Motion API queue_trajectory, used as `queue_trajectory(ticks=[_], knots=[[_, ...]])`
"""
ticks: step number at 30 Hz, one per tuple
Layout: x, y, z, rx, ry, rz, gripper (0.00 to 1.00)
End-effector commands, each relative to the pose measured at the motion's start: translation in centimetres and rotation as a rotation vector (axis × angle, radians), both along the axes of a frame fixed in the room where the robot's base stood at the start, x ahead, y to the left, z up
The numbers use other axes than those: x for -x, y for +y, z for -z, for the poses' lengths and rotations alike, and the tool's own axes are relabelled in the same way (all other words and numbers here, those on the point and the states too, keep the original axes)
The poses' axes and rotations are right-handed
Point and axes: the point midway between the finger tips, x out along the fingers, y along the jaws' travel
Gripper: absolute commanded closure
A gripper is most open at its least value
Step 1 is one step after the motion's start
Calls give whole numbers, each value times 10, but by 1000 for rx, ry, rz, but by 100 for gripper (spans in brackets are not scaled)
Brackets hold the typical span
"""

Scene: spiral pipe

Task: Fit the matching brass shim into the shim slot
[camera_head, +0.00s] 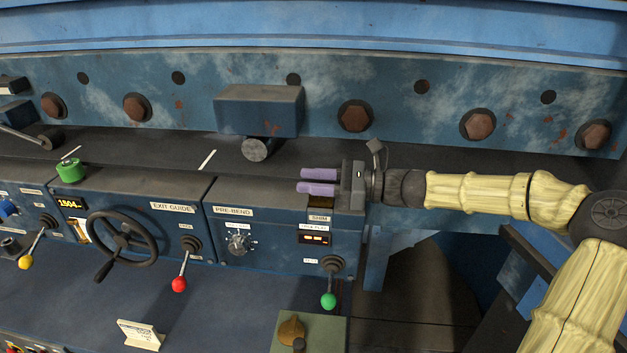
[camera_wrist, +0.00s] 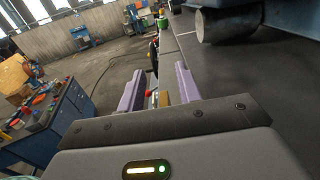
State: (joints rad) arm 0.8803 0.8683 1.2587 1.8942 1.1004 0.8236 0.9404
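My gripper (camera_head: 318,182) has two purple fingers pointing left, apart with a gap between them, above the right end of the control console. It looks open. In the wrist view my gripper (camera_wrist: 159,90) shows its fingers apart. A small brass-coloured piece (camera_wrist: 164,98) shows between them, closer to the right finger. I cannot tell whether it is a shim, or whether it lies below the fingers. The SHIM label (camera_head: 319,217) is on the console face just below my gripper. A dark recess (camera_head: 321,204) shows above the label, partly hidden. No shim is clearly identifiable in the head view.
A green-knobbed lever (camera_head: 329,299) and a small lit display (camera_head: 315,239) are below my gripper. A blue block with a grey cylinder (camera_head: 257,149) hangs to the left. A red-knobbed lever (camera_head: 180,283) and a handwheel (camera_head: 122,240) are further left.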

Motion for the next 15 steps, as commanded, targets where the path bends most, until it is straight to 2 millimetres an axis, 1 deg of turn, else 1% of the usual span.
queue_trajectory(ticks=[5, 8, 11, 15], knots=[[0, -6, 3, 2, 4, 3, 66], [0, -16, 4, 2, 3, 5, 66], [2, -33, 6, 4, 3, 7, 66], [5, -61, 7, 4, 3, 8, 66]])
